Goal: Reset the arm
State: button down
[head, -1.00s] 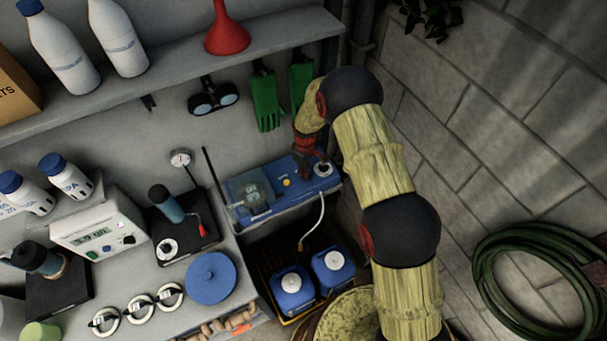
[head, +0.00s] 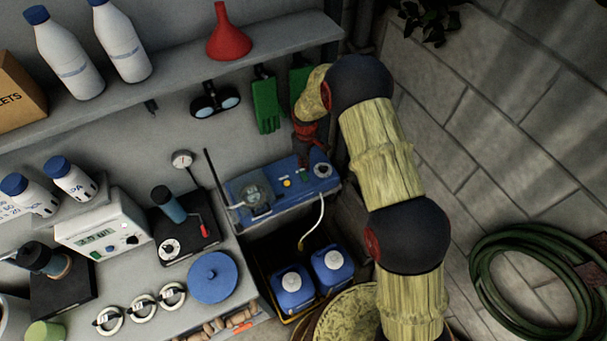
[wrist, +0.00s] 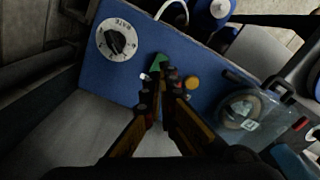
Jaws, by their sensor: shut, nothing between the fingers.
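My gripper (head: 305,160) is shut and empty, above the back edge of a blue control unit (head: 267,205) in the head view. In the wrist view the shut fingertips (wrist: 171,75) point at the blue unit (wrist: 120,75), close to its green switch (wrist: 156,66) and orange button (wrist: 191,83). I cannot tell whether the fingertips touch it. The unit's round dial (wrist: 117,40) and clear-covered round part (wrist: 240,111) also show. My arm comes up from the lower right and bends over towards the unit.
Above are a shelf (head: 185,75) and hanging green gloves (head: 265,103). Two blue canisters (head: 293,291) stand below the unit. A bench with a white meter (head: 103,233) and a blue disc (head: 212,278) lies left. A stone wall (head: 500,130) and a coiled hose (head: 500,270) are right.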

dwell(0.6)
jog(key=shift+s+m, duration=0.2)
jog(key=shift+m, duration=0.2)
jog(key=shift+m+g, duration=0.7)
jog(key=shift+m, duration=0.1)
jog(key=s, duration=0.3)
jog(key=s+d+f, duration=0.1)
jog(key=shift+s+f, duration=0.1)
jog(key=shift+s, duration=0.25)
jog(key=s+d+r+m+b, duration=0.3)
jog(key=s+r+b, duration=0.2)
jog(key=s+r, duration=0.3)
jog(key=s+d+r+m+b, duration=0.3)
jog(key=s+d+r+b, duration=0.15)
jog(key=s+r, duration=0.3)
jog(key=s+d+m+t+b, duration=0.1)
jog(key=s+d+t+b, duration=0.1)
jog(key=s+b, duration=0.5)
jog(key=s+d+r+m+t+b, duration=0.1)
jog(key=s+t+b, duration=0.4)
jog(key=b, duration=0.5)
jog(key=s+d, duration=0.1)
jog(key=s, duration=0.1)
jog(key=shift+s+d+b, duration=0.3)
jog(key=shift+b, duration=0.05)
jog(key=c, duration=2.6)
grip_release()
